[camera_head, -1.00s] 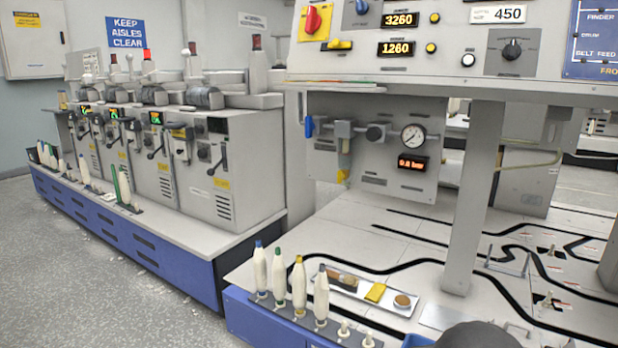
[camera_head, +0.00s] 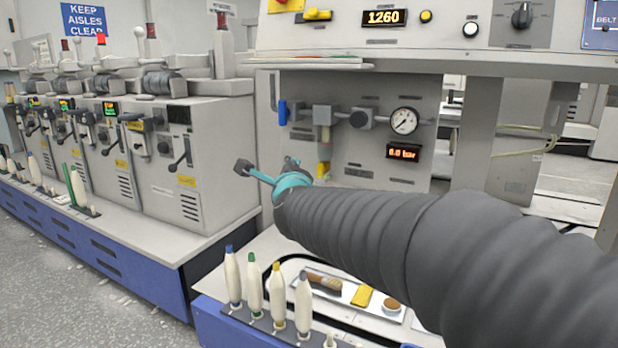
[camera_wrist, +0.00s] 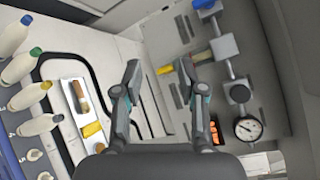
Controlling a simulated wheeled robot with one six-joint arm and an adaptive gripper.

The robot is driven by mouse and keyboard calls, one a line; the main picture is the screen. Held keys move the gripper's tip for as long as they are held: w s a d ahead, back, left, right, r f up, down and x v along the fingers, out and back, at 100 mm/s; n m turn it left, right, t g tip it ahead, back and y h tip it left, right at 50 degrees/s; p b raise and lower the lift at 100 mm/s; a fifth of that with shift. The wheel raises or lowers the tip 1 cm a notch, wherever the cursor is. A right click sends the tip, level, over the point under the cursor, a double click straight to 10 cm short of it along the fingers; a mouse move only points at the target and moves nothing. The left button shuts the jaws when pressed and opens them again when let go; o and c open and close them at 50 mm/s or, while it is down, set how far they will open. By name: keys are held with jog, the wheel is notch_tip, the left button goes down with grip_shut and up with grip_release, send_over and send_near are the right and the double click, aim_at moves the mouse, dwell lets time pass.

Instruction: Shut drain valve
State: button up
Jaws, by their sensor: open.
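On the grey pneumatic panel (camera_head: 358,95), a yellow fitting (camera_head: 323,169) hangs at the bottom of the filter unit (camera_head: 323,116); it looks like the drain valve. My gripper partly crowds it in the head view. A blue lever (camera_head: 283,112) points down at the panel's left. My gripper (camera_head: 266,166) is open and empty, in front of the panel's lower left. In the wrist view the yellow fitting (camera_wrist: 165,69) shows between the two spread fingertips (camera_wrist: 160,74), beyond them. I see no contact. Whether the valve is open or shut I cannot tell.
A round gauge (camera_head: 404,121) and a lit display (camera_head: 403,151) reading 0.0 bar sit right of the filter. Several white bobbins (camera_head: 278,295) stand at the front edge, beside a tray (camera_head: 383,309) with small items. A shelf overhangs the panel.

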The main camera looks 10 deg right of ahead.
jog(key=w+f+m+h, duration=0.1)
jog(key=w+m+h, duration=0.4)
jog(key=m, duration=0.4)
jog(key=m+g+h+b, duration=0.2)
jog(key=m+h, duration=0.4)
jog(key=m, duration=0.5)
send_near(318, 169)
jog(key=p+x, duration=0.1)
jog(key=x, duration=0.7)
jog(key=shift+w+d+p, duration=0.2)
jog(key=shift+p, duration=0.1)
jog(key=shift+c, duration=0.3)
grip_shut()
